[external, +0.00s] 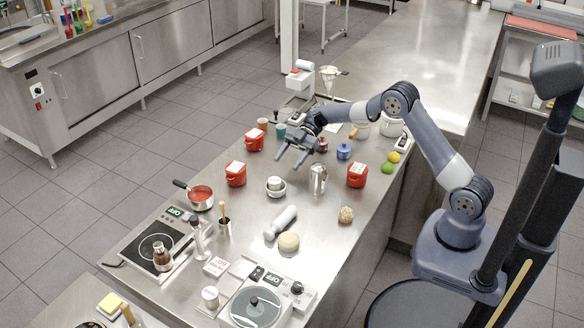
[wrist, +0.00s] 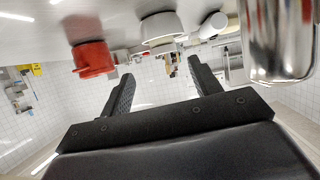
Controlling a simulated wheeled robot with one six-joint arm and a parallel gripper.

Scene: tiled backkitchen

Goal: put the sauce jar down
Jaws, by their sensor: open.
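My gripper (external: 287,160) is open above the counter, its two fingers apart with nothing held between them. In the wrist view the empty fingers (wrist: 161,72) also stand apart. Red jars with white tops stand upright on the counter: one left of my gripper (external: 235,175), one behind it (external: 254,140), and one to the right (external: 357,175). A dark brown jar (external: 162,258) stands at the hob. I cannot tell which of these is the sauce jar. The wrist view appears upside down and shows a red jar (wrist: 92,58) clear of the fingers.
A small white bowl (external: 275,187) stands below my gripper, with a metal shaker (external: 318,180) to its right.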

